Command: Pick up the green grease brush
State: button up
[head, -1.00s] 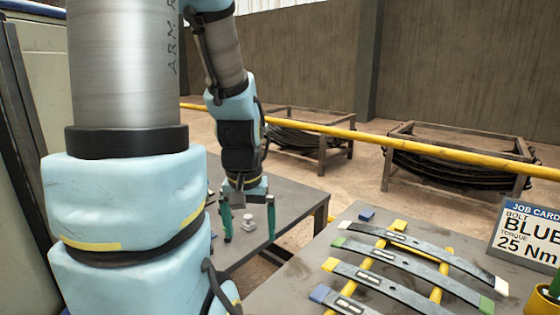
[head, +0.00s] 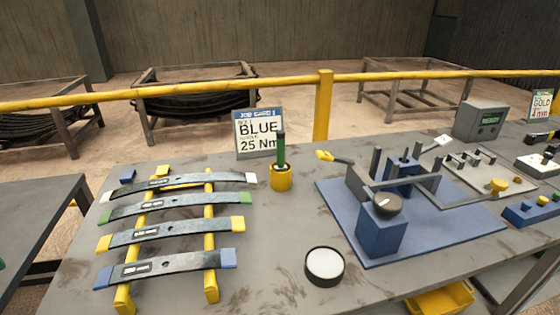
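The green grease brush (head: 281,148) stands upright in a small yellow pot (head: 281,178), just right of the job card on the bench. Its green handle sticks up above the rim, and its lower end is hidden in the pot. Only a green sliver at the far left edge (head: 2,265), which looks like a fingertip of my gripper, shows now. It is far left of the brush, over the other table. The rest of my gripper is outside the picture.
Left of the pot, several leaf springs (head: 170,208) lie across yellow bars. The job card (head: 260,132) stands close behind-left of the pot. A blue fixture (head: 382,228) is on the right. A round white-topped tin (head: 325,265) is in front. A yellow rail (head: 220,86) runs behind.

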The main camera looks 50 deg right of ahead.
aim_at(281, 167)
jog(key=z, duration=1.1)
jog(key=u, duration=0.4)
jog(key=k+l+u, duration=0.1)
jog(key=l+u, duration=0.2)
jog(key=k+l+u, duration=0.1)
jog(key=l+u, duration=0.15)
jog(key=k+l+u, duration=0.15)
jog(key=l+u, duration=0.15)
jog(key=k+l+u, duration=0.1)
jog(key=k+l, duration=0.35)
jog(key=l, duration=0.2)
jog(key=k+l+u, duration=0.15)
jog(key=k+l, duration=0.3)
jog(key=l, duration=0.15)
